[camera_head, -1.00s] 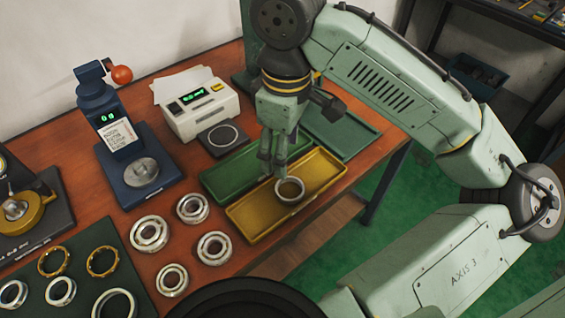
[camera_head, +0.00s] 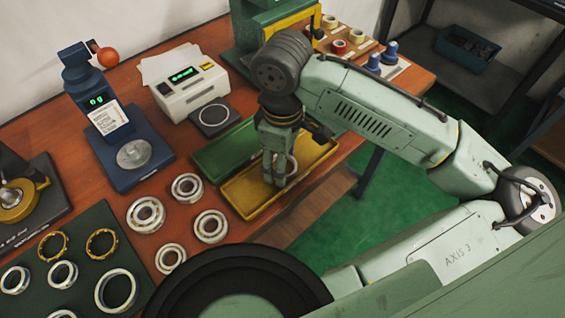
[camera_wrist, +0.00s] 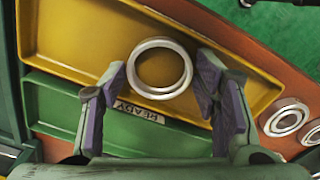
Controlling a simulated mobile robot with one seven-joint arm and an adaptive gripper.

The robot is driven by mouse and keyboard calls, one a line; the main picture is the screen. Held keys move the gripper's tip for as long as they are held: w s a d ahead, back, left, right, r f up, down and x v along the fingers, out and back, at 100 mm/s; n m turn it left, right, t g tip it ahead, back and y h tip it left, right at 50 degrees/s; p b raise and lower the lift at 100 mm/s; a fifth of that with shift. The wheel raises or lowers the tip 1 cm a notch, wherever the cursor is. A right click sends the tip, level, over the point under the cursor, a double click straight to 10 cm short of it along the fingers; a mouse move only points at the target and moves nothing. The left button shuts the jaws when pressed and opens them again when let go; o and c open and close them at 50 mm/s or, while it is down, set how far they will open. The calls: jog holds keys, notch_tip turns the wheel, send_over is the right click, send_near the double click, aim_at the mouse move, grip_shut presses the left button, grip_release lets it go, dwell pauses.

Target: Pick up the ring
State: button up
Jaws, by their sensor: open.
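A silvery ring (camera_wrist: 136,76) lies in the yellow tray (camera_wrist: 80,38), seen whole in the wrist view. In the head view the ring (camera_head: 291,166) is partly hidden behind my fingers, inside the same yellow tray (camera_head: 245,207). My gripper (camera_head: 281,182) points down over this tray. In the wrist view my gripper (camera_wrist: 161,76) is open, with one finger on each side of the ring. A small gap seems to show on each side; I cannot tell whether the fingertips touch the tray floor.
A green tray (camera_head: 215,150) with a label adjoins the yellow one. Several bearing rings (camera_head: 146,214) stand on the bench to the left, near a dark mat (camera_head: 85,283) with more rings.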

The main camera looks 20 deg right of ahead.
jog(key=shift+c, duration=0.3)
jog(key=c, duration=0.7)
